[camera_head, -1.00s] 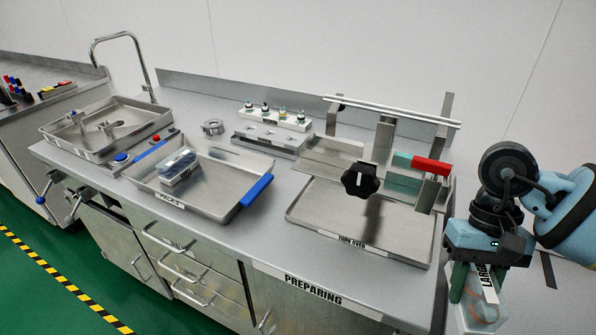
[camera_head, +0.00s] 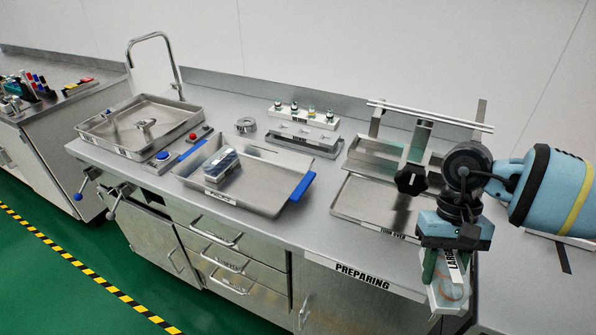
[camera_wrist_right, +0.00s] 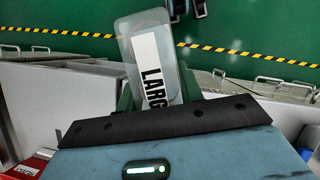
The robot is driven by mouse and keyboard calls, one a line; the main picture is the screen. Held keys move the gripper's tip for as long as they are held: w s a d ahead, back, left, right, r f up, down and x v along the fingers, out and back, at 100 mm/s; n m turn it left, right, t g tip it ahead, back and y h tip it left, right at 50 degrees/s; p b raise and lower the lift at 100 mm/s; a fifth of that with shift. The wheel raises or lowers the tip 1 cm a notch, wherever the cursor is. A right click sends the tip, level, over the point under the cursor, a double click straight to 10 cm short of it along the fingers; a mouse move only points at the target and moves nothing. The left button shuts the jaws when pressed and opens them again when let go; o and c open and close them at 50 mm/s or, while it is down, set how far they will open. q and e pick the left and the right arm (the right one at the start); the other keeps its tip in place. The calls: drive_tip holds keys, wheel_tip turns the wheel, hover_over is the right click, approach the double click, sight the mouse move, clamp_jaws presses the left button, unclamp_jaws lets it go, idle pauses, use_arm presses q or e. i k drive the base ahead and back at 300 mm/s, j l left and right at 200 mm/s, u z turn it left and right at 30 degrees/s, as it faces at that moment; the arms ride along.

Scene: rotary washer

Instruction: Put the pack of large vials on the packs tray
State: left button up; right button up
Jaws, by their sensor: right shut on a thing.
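My right gripper (camera_head: 441,262) is shut on the pack of large vials (camera_head: 450,292), a clear box with a white label. The pack hangs below the gripper in front of the counter's right front part. In the right wrist view the pack (camera_wrist_right: 153,60) sits between the green fingers, with "LARG" readable on its label. The packs tray (camera_head: 262,202) is a shallow metal tray with a blue handle on the counter, well to the left of the gripper. Another clear pack (camera_head: 222,167) lies in its left part. My left gripper is not in view.
A turn-over tray (camera_head: 372,217) and a metal stand with a black knob (camera_head: 411,180) lie between my right arm and the packs tray. A rack with several vials (camera_head: 304,115) stands behind.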

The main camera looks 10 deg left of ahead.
sight(274, 181)
drive_tip(key=i+j, duration=0.1)
drive_tip(key=j, duration=0.3)
drive_tip(key=i+j+u, duration=0.15)
drive_tip(key=j, duration=0.25)
drive_tip(key=i+j+u, duration=0.25)
drive_tip(key=i+j, duration=0.4)
drive_tip(key=i, duration=0.1)
